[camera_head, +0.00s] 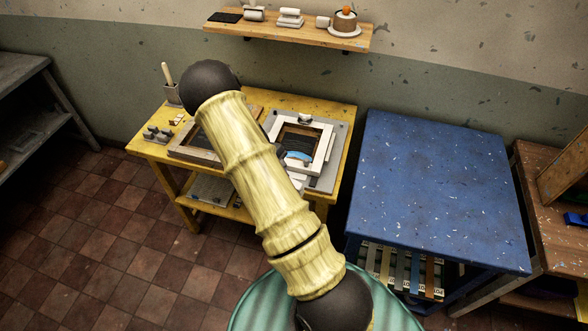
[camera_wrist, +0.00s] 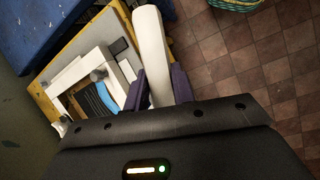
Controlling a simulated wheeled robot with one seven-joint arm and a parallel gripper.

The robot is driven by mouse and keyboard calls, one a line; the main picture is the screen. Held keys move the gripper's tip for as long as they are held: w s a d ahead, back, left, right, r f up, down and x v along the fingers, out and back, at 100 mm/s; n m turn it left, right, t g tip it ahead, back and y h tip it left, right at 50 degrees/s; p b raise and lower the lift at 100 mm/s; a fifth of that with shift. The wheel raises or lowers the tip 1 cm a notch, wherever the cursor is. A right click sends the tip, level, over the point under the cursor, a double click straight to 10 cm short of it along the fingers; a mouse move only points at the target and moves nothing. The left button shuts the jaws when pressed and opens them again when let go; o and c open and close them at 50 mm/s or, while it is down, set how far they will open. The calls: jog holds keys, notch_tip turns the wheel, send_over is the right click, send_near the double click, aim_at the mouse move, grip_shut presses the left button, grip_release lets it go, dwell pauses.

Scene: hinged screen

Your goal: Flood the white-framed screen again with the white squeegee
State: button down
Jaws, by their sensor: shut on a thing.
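The white-framed screen (camera_head: 327,147) lies on a grey board at the right end of the yellow table, with a patch of blue ink (camera_head: 298,155) on its mesh. The frame also shows in the wrist view (camera_wrist: 61,104), left of my gripper, with the blue ink (camera_wrist: 100,97) inside. My gripper (camera_wrist: 160,88) is shut on the white squeegee (camera_wrist: 149,45), a long white bar between its purple fingers. The squeegee's lower end is hidden by the gripper. In the head view my arm hides most of the gripper and squeegee.
A wooden-framed screen (camera_head: 197,149) lies left on the yellow table (camera_head: 300,102), partly behind my arm. A pot with a stick (camera_head: 172,93) stands at the table's back left. A blue table (camera_head: 440,190) stands to the right. A shelf (camera_head: 280,34) hangs above.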

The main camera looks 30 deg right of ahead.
jog(key=a+f+m+b, duration=0.2)
jog(key=a+f, duration=0.3)
jog(key=a, duration=0.3)
jog(key=a+f+m+g+y+b, duration=0.1)
jog(key=a+f+m+b, duration=0.1)
jog(key=a+f, duration=0.3)
jog(key=a+b, duration=0.1)
jog(key=a, duration=0.2)
jog(key=shift+s, duration=0.15)
jog(key=shift+f, duration=0.1)
